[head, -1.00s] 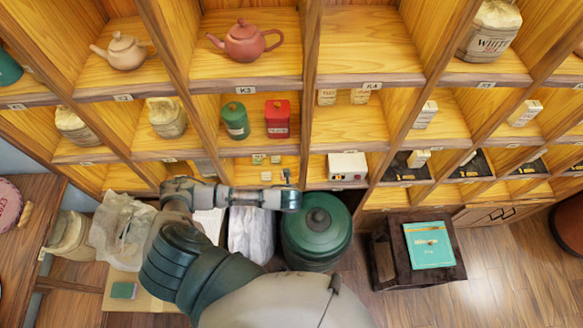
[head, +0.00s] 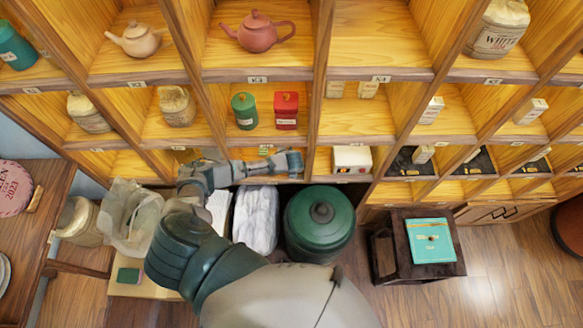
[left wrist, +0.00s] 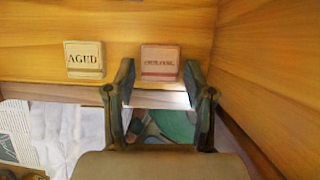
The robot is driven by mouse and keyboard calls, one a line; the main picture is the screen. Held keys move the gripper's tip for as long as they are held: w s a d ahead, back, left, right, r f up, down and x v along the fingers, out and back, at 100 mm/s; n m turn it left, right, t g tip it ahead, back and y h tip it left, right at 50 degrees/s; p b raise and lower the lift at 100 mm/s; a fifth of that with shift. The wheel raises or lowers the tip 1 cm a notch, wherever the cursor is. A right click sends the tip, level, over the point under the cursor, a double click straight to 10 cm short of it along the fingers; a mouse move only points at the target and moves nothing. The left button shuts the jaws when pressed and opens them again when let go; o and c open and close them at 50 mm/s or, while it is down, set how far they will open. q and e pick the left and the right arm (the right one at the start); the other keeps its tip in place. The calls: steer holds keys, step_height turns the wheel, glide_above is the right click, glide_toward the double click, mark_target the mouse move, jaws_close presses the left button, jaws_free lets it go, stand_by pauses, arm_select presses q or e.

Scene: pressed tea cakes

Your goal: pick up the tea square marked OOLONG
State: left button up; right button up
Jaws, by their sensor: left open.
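In the head view, my left gripper (head: 288,163) is at the low middle cubby, and my arm hides most of that shelf. My right gripper is not in view.
A wooden cubby wall (left wrist: 262,75) stands close right of the gripper. A white box (head: 352,158) sits in the cubby to the right. Below are a green canister (head: 320,240) and a pale wrapped bundle (head: 255,222). Green and red tins (head: 286,108) stand one shelf above.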

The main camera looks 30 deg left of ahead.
arm_select(q)
steer(key=shift+w+f, duration=0.1)
steer(key=shift+f, duration=0.05)
steer(key=c, duration=0.5)
steer(key=shift+c, duration=0.2)
steer(key=shift+r, duration=0.2)
